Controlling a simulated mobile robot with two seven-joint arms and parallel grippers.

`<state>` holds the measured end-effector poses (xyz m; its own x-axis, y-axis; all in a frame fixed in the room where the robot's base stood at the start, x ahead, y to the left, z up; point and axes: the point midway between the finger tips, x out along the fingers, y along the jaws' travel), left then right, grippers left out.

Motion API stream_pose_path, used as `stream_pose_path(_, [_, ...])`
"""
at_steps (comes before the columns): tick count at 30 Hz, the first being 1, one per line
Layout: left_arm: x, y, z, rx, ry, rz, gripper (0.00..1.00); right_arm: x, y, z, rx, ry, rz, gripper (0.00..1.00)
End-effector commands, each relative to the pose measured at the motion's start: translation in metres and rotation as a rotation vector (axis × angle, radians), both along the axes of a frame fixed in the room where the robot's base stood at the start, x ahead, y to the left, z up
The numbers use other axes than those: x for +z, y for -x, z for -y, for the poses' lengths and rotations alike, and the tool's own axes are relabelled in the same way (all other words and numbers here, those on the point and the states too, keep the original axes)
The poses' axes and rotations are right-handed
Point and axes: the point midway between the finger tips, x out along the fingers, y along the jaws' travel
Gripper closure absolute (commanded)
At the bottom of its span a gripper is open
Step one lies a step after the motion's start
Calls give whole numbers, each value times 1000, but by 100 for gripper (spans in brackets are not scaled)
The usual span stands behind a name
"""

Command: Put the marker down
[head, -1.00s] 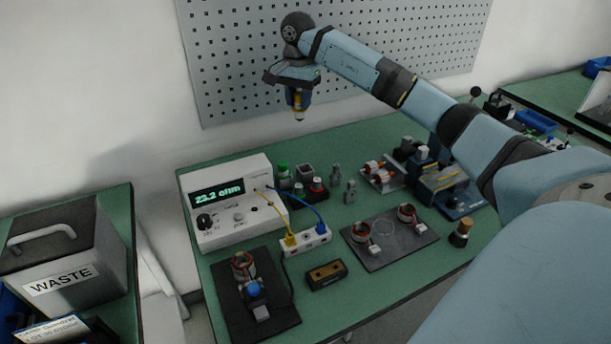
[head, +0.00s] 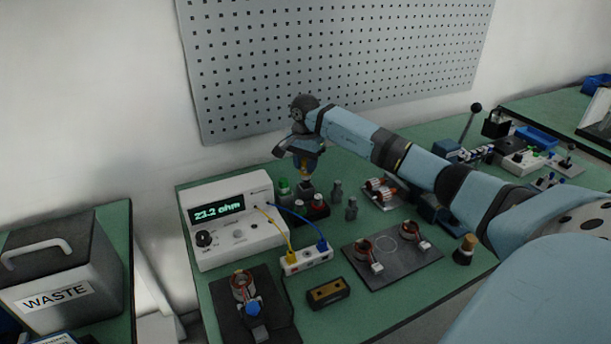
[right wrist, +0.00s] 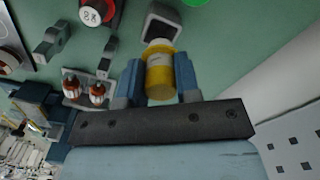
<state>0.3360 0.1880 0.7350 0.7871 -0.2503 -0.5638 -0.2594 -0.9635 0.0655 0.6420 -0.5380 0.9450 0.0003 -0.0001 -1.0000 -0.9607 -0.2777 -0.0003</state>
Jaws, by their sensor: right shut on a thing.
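My right gripper (head: 306,165) is above the back of the green bench, beside the meter. It also shows in the right wrist view (right wrist: 160,82), where its blue fingers are shut on the marker (right wrist: 160,76), a yellow cylinder. In the head view only a small yellow part of the marker (head: 305,177) shows below the fingers. A dark square holder (right wrist: 161,22) with a pale rim lies just beyond the marker's end in the right wrist view. I cannot tell whether marker and holder touch. My left gripper is not in view.
A meter (head: 232,222) reading 23.2 ohm stands left of the gripper. A green-topped item (head: 283,187), a red button box (head: 317,207) and small grey clips (head: 337,191) stand close by. A dark plate (head: 395,253) with copper coils lies in front. The pegboard (head: 340,60) is behind.

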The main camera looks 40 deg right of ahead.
Motion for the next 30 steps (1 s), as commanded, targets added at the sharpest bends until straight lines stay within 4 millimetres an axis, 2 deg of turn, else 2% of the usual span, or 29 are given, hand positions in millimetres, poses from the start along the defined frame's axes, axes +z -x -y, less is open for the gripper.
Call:
stream_pose_path(8, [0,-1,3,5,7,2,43,-39,1,-1,1,-1,-2,92])
stream_pose_path(25, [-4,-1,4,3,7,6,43,-49,0,0,1,1,-1,92])
stream_pose_path(26, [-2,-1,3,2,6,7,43,-48,0,0,1,1,0,63])
stream_pose_path(28, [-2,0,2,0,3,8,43,-48,0,0,1,0,0,46])
stream_pose_path(30, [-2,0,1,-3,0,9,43,-48,0,0,1,0,-1,44])
